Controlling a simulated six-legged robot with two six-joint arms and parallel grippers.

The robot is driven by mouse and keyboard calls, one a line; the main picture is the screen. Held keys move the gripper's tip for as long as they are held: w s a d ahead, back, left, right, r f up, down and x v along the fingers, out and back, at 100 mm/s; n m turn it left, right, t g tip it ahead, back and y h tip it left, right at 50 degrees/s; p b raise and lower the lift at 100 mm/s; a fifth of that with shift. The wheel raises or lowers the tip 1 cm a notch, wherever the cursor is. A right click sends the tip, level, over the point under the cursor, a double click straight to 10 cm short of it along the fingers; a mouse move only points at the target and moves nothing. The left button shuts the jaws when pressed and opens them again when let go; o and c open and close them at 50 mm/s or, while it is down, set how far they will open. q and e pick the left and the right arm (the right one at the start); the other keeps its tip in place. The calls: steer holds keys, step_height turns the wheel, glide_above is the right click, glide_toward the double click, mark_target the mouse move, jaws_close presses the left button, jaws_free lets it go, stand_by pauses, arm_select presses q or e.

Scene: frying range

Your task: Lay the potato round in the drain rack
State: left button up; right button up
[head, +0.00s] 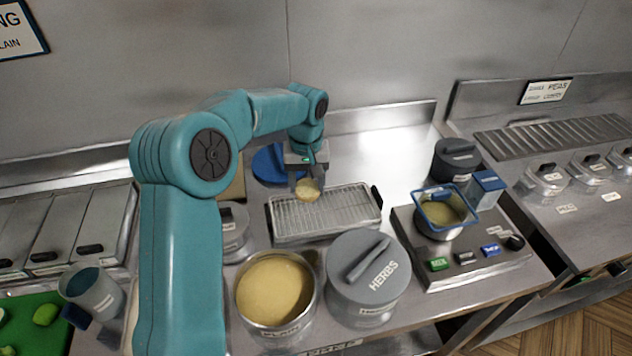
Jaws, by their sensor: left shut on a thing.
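The potato round (308,190) is a pale yellow disc near the middle of the head view. My left gripper (307,176) is shut on it and points down. The drain rack (345,212) is a metal wire tray with dark end handles. The round shows over the rack's back left part; I cannot tell whether it touches the wires. The rest of the visible rack is empty. My right gripper does not show.
A pot of yellow batter (273,290) and a grey lidded HERBS pot (368,278) stand in front of the rack. A fryer with a blue-rimmed basket (445,210) stands to the right. A blue round item (268,166) lies behind my gripper.

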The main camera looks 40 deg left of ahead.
mark_target(297, 214)
arm_select(q)
steer(key=a+f, duration=0.1)
steer(key=w+a+f, duration=0.1)
steer(key=shift+a+n, duration=0.3)
steer(key=shift+a, duration=0.05)
steer(key=f+b, duration=0.2)
steer(key=f, duration=0.1)
steer(key=f+b, duration=0.1)
steer(key=f, duration=0.2)
steer(key=s+a+f+b, duration=0.1)
steer(key=f+b, duration=0.1)
steer(key=f, duration=0.1)
steer(key=shift+b, duration=0.35)
steer(key=shift+s+r, duration=0.15)
steer(key=shift+s, duration=0.05)
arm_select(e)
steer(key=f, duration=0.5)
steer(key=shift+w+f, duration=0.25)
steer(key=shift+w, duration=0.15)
arm_select(q)
steer(key=o, duration=0.9)
steer(key=shift+w, duration=0.1)
steer(key=shift+c, duration=0.2)
